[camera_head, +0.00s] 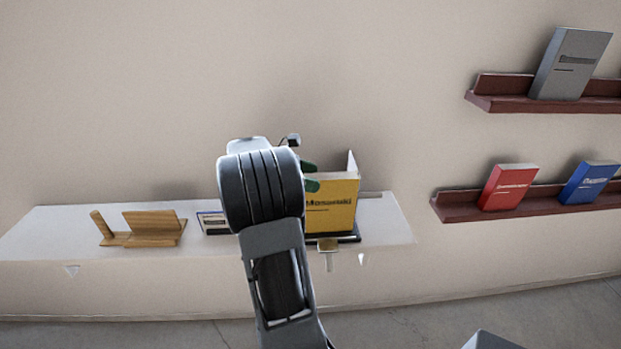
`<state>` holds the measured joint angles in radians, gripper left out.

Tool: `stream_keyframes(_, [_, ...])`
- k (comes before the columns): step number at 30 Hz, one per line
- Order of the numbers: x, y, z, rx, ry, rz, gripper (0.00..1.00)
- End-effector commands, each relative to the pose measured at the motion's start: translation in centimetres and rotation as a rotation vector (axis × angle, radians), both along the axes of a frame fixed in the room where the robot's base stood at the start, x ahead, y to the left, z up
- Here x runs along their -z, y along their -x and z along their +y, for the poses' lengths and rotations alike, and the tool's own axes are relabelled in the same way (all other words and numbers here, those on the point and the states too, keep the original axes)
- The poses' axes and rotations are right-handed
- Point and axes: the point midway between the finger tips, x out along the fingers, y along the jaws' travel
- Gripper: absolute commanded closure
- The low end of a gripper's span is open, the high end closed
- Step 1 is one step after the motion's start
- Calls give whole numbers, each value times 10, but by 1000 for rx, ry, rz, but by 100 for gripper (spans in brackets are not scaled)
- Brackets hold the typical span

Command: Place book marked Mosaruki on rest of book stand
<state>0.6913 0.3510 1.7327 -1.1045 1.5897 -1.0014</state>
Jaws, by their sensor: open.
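A yellow book (332,211) with dark lettering that appears to read Mosaruki stands upright on the right part of a white wall shelf. Its left edge is hidden behind my arm. A wooden book stand (153,229) with a low back board and a short tilted post is on the left part of the shelf; nothing rests on it. My gripper (311,177) is mostly hidden behind my wrist.
The white shelf (60,226) also bears a dark flat base under the yellow book, a pale upright panel (351,164) behind it and a partly hidden small item (212,222). Red-brown wall shelves at right hold a grey (570,66), a red (507,188) and a blue book (588,183).

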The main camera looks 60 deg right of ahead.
Motion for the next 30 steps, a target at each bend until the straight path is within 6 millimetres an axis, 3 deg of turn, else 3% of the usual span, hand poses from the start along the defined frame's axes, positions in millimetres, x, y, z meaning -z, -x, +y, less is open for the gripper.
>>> stream_keyframes(18, [-38, -78, 55, -3, 0, 0, 32])
stream_keyframes(30, [-45, -90, 73, -19, -3, -47, 32])
